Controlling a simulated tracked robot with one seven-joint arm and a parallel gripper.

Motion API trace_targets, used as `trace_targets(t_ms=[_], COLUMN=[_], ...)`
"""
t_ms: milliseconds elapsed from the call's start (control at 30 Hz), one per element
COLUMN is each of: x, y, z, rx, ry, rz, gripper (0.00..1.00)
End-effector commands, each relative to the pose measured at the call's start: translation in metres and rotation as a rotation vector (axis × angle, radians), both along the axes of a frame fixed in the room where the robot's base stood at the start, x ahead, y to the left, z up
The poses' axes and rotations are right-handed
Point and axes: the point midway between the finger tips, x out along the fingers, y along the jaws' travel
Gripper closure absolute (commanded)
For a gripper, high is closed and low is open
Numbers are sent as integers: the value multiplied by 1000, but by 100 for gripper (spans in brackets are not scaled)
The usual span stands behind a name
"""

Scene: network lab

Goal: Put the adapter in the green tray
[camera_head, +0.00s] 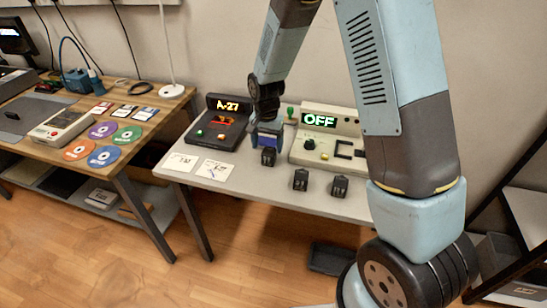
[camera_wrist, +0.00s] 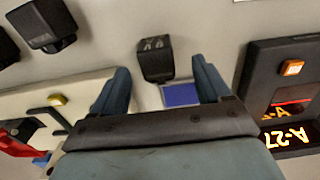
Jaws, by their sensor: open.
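Several small black adapter-like blocks stand on the grey table. One black adapter (camera_head: 268,157) is just in front of my gripper (camera_head: 267,137). In the wrist view this adapter (camera_wrist: 155,57) lies between and slightly beyond the two blue fingertips (camera_wrist: 160,68), with free space on both sides. My gripper is open and empty, pointing down. Two more black blocks (camera_head: 300,180) (camera_head: 340,186) stand to the right. I cannot make out a green tray in either view.
A dark console reading A-27 (camera_head: 217,122) stands left of my gripper, a pale console reading OFF (camera_head: 318,145) to the right. White cards (camera_head: 214,169) lie at the table's left. A blue square (camera_wrist: 180,94) is beside the adapter. A dark tray (camera_head: 330,258) is on the floor.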

Motion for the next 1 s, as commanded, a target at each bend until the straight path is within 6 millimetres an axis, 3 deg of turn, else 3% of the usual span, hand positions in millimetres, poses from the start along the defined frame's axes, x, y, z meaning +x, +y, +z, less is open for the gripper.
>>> trace_targets(t_ms=[433,767,1000], x=[1,2,2], y=[-6,-6,-7], z=[-48,-53,-53], rx=[-1,0,0], ry=[3,0,0], rz=[-1,-1,-1], gripper=[23,23,45])
